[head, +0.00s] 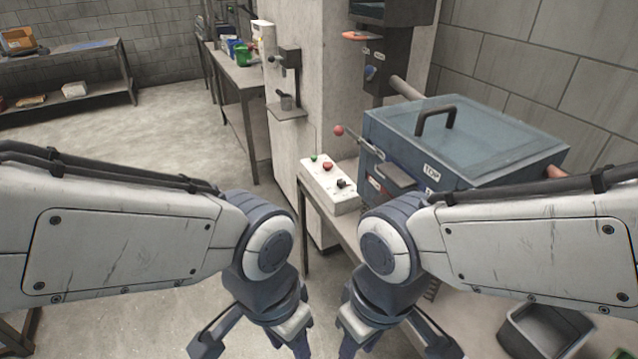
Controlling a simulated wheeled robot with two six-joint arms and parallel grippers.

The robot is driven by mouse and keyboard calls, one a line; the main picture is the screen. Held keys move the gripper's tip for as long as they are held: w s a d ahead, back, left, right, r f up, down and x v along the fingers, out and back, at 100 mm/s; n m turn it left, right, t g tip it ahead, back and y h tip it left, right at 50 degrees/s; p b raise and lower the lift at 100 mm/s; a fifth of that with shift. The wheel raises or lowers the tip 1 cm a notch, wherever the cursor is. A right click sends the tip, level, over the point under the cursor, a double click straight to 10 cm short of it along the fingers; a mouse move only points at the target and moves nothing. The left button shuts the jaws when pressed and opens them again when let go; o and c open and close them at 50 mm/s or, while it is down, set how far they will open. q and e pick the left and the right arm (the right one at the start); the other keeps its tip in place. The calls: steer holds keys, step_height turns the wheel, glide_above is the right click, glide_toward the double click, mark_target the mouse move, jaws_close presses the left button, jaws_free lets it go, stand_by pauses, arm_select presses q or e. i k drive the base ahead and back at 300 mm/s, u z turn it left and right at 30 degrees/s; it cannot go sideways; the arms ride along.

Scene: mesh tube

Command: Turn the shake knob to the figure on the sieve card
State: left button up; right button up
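A white control box (330,188) sits on a narrow bench left of a blue machine. It carries a green button, a red button and a small black knob (343,184) at its near right end; the knob's setting is too small to read. I cannot make out a sieve card or its figure. My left gripper (252,347) is open and empty at the bottom, below and left of the box. My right gripper (395,347) is open and empty at the bottom, below the box. Both are apart from the box, with fingertips partly cut off by the frame edge.
The blue machine (480,140) has a lidded top with a black handle and a red-tipped lever (340,131) beside the box. A concrete pillar (318,90) stands behind the box. A grey bin (545,328) is at lower right. Open floor (170,130) lies to the left.

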mark_target(340, 182)
steer(key=k, duration=0.4)
steer(key=u, duration=0.95)
steer(key=i, duration=1.6)
steer(key=z, duration=0.75)
steer(key=i, duration=0.55)
steer(key=z, duration=0.55)
